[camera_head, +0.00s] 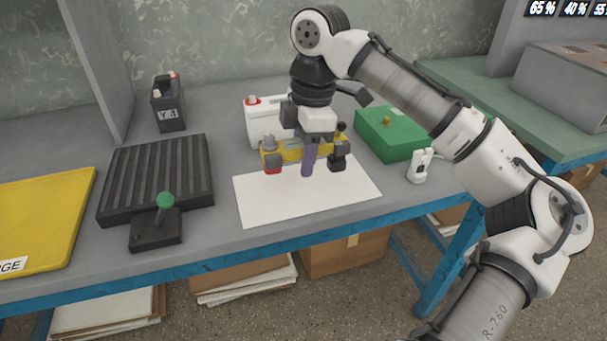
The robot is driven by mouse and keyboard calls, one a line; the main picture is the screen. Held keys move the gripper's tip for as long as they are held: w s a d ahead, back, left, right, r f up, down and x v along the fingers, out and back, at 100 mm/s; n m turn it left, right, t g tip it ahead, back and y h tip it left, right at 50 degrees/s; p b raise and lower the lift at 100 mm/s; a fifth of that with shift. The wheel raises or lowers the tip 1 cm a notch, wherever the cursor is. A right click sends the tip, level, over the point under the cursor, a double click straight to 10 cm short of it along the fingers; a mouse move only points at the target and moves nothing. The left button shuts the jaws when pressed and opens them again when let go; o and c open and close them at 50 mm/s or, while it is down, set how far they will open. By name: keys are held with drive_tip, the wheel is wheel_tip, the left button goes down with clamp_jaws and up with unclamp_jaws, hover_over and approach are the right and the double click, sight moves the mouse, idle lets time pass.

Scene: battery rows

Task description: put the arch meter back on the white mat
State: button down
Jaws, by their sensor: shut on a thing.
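The arch meter (296,150) is a yellow bar with a red foot at its left end and a black foot at its right end. My gripper (312,143) comes down on it from above and is shut on it. A purple upright piece shows at the front of the grip; I cannot tell whether it belongs to the meter. The meter is upright at the far edge of the white mat (305,199). I cannot tell whether its feet touch the mat or hang just above it. The front of the mat is bare.
A white battery (256,122) stands close behind the meter. A green box (392,134) and a small white device (418,166) stand right. A ribbed black tray (158,177), a black block with a green knob (157,222), a dark battery (168,104) and a yellow board (40,218) lie left.

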sight(302, 187)
drive_tip(key=shift+f+b, duration=0.3)
drive_tip(key=shift+f, duration=1.8)
drive_tip(key=shift+f, duration=0.1)
drive_tip(key=shift+f, duration=0.15)
drive_tip(key=c, duration=0.9)
unclamp_jaws()
drive_tip(key=r, duration=0.4)
drive_tip(key=d+r+p, duration=0.1)
drive_tip(key=r, duration=0.3)
drive_tip(key=r+p, duration=0.1)
drive_tip(key=r, duration=0.3)
drive_tip(key=shift+w+d+r, duration=0.2)
drive_tip(key=shift+d, duration=0.05)
